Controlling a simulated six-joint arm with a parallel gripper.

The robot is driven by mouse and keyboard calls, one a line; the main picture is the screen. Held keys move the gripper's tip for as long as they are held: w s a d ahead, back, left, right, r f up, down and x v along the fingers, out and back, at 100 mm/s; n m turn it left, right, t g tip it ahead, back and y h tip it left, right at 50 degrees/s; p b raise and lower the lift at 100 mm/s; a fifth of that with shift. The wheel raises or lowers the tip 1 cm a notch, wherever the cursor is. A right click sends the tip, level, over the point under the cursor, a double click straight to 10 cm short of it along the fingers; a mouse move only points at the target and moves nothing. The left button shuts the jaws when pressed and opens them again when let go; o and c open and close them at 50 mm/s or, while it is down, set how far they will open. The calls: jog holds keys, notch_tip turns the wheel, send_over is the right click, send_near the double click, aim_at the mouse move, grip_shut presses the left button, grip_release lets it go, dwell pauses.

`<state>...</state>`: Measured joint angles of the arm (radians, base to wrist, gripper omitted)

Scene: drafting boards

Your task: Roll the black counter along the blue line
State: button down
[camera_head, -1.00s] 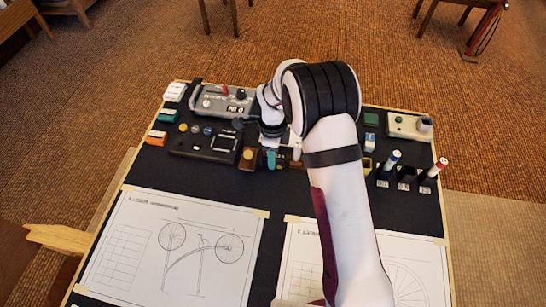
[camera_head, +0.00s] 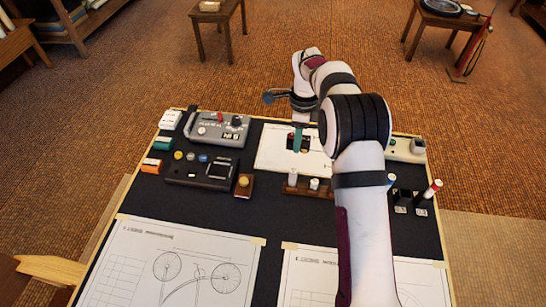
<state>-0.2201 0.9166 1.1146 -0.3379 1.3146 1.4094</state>
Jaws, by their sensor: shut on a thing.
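My gripper (camera_head: 298,138), with teal showing at its tip, points down over a white sheet (camera_head: 270,150) at the back middle of the board. It is shut on a small dark thing, which looks like the black counter (camera_head: 305,145), at or just above the sheet. Whether the counter touches the paper I cannot tell. I cannot make out the blue line. My arm covers the right part of the sheet.
A wooden rack (camera_head: 300,190) with white-topped items stands in front of the sheet. A dark device (camera_head: 190,172) and a grey device (camera_head: 217,128) lie left. A pen holder (camera_head: 402,198) is at right. Bicycle drawings (camera_head: 130,262) lie in front.

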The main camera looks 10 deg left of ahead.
jog(key=w+d, duration=0.2)
jog(key=d, duration=0.1)
jog(key=w+d+f, duration=0.1)
jog(key=w+d, duration=0.1)
jog(key=d, duration=0.2)
jog(key=w+d+f, duration=0.1)
jog(key=w+d, duration=0.1)
jog(key=d, duration=0.1)
jog(key=shift+w+d+f, duration=0.1)
jog(key=shift+d+f, duration=0.05)
jog(key=shift+d, duration=0.2)
jog(key=shift+w+d+f, duration=0.1)
jog(key=shift+d+f, duration=0.1)
jog(key=shift+f, duration=2.4)
jog(key=shift+f, duration=0.35)
jog(key=shift+a, duration=0.2)
jog(key=shift+a, duration=1.85)
jog(key=shift+a, duration=2)
